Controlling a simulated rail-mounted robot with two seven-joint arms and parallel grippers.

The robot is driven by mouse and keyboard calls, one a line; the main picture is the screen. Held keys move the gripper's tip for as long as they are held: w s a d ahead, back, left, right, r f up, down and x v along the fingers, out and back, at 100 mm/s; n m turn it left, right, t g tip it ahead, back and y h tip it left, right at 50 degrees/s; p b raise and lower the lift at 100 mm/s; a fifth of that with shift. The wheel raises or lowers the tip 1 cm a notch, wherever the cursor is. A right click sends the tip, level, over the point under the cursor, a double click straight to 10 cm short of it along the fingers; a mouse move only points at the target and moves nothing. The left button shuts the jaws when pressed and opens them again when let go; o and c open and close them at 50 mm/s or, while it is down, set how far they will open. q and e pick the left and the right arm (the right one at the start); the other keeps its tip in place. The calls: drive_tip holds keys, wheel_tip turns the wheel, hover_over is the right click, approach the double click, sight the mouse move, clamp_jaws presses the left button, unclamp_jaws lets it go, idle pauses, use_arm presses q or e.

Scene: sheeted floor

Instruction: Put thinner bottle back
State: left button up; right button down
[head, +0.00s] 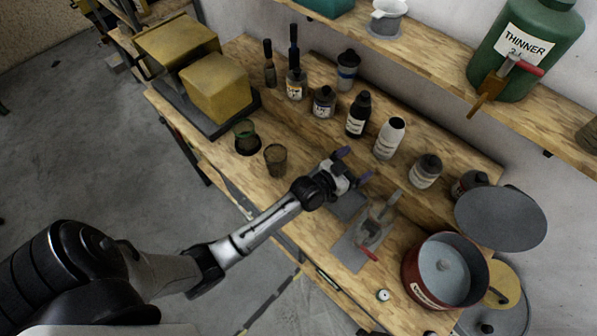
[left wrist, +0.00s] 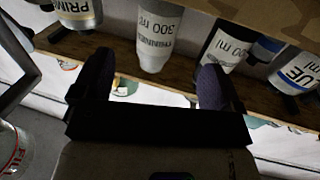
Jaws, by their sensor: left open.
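A white bottle with a dark mouth (head: 388,138) stands upright in the row at the back of the bench. In the left wrist view a white bottle marked 300 ml (left wrist: 156,35) appears inverted beyond the fingers; its other lettering is too unclear to confirm it as thinner. A large green container labelled THINNER (head: 524,48), with a red-handled tap, stands on the upper shelf. My left gripper (head: 354,166) is open and empty above the bench, in front of the bottle row and apart from it. Its purple-padded fingers (left wrist: 155,84) frame the white bottle. My right gripper is out of view.
A black bottle (head: 358,115) and a grey bottle (head: 425,172) flank the white one. A red pot (head: 418,287), a grey disc lid (head: 500,220) and a red-handled clamp (head: 368,230) are at right.

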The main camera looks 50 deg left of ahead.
use_arm(q)
drive_tip(key=shift+s, duration=0.1)
drive_tip(key=s+d+f+g, duration=0.1)
drive_tip(key=s+f+g, duration=0.1)
drive_tip(key=s, duration=0.3)
drive_tip(key=s+d+f+m+g, duration=0.1)
drive_tip(key=s+f+g, duration=0.1)
drive_tip(key=s, duration=0.3)
drive_tip(key=s+d+f+g, duration=0.1)
drive_tip(key=s+f+g, duration=0.1)
drive_tip(key=s, duration=0.4)
drive_tip(key=shift+f+g, duration=0.2)
drive_tip(key=shift+g, duration=0.4)
drive_tip(key=s+a+g+y, duration=0.1)
drive_tip(key=s+g, duration=0.2)
drive_tip(key=s, duration=0.6)
drive_tip(key=s+a+r+g+y, duration=0.1)
drive_tip(key=s+g, duration=0.3)
drive_tip(key=s, duration=0.6)
drive_tip(key=shift+s+a+n+y, duration=0.25)
drive_tip(key=shift+a+n+y, duration=0.05)
drive_tip(key=shift+a+n, duration=0.1)
